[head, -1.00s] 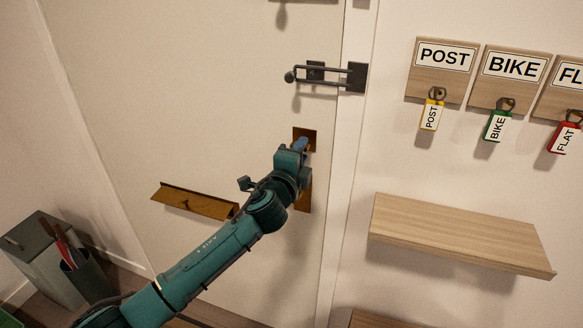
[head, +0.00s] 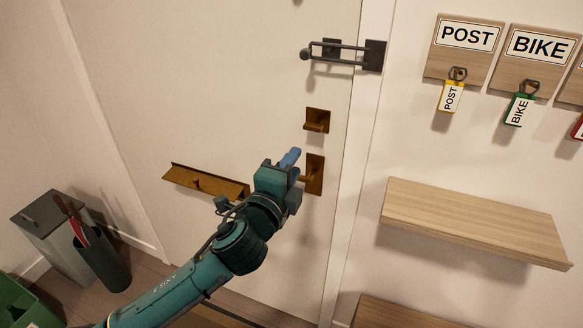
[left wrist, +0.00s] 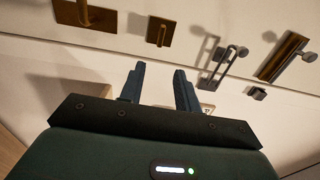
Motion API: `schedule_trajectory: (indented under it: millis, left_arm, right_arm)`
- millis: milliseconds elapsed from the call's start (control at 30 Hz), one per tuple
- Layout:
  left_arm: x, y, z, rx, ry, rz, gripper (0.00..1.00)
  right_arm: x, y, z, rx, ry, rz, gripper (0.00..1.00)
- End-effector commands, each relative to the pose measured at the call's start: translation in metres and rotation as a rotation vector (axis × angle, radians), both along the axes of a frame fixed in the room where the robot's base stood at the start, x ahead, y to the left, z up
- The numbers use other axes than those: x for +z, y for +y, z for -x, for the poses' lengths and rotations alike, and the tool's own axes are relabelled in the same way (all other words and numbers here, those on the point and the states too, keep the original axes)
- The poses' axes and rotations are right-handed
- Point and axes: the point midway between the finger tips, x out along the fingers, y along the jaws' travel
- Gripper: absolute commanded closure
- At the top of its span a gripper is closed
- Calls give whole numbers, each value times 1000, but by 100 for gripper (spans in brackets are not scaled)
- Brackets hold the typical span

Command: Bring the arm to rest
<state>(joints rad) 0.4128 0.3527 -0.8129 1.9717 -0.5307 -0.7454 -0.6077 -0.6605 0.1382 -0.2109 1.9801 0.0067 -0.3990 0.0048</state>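My left arm reaches up from the bottom left in the head view. Its gripper (head: 291,158) is in front of the cream door (head: 235,90), overlapping the left side of the lower brass handle (head: 314,175) in the picture; I cannot tell whether they touch. In the left wrist view the two blue fingers (left wrist: 160,72) stand apart with nothing between them, so the gripper is open and empty. The upper brass fitting (head: 317,121) is clear of the gripper. My right gripper is not in view.
A dark swing-bar latch (head: 345,52) is above the fittings. A brass letter flap (head: 207,182) sticks out left of the gripper. A wooden shelf (head: 475,222) and tagged keys (head: 451,97) are on the right wall. A grey bin (head: 48,232) stands lower left.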

Motion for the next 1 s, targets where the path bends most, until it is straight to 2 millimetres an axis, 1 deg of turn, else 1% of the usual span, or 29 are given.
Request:
schedule_trajectory:
  millis: [333,367,467,567,600,667,700,767,800,867,900,967,1000]
  left_arm:
    - [-2,0,0,0,7,6,67]
    - [-6,0,1,-1,18,15,67]
    - [-28,4,8,1,94,92,67]
    - [-69,11,23,14,237,247,67]
    - [-89,15,33,25,306,326,67]
    - [-119,23,49,54,411,453,67]
    - [-139,29,60,79,478,539,67]
    - [-168,39,80,125,574,667,67]
    - [-186,47,95,161,633,750,67]
    - [-213,59,118,224,714,874,67]
    - [-229,67,135,268,760,953,67]
    - [-250,79,159,336,818,1060,67]
    - [-262,86,174,381,850,1124,67]
  right_arm:
    - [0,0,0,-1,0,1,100]
    - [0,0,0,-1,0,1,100]
    - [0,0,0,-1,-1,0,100]
    - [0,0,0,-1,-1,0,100]
    - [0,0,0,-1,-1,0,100]
    - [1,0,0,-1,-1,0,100]
    - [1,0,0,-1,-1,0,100]
    - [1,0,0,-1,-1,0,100]
    - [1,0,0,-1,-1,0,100]
    - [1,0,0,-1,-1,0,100]
    - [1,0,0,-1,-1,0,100]
    - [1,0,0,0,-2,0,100]
    - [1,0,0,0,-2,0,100]
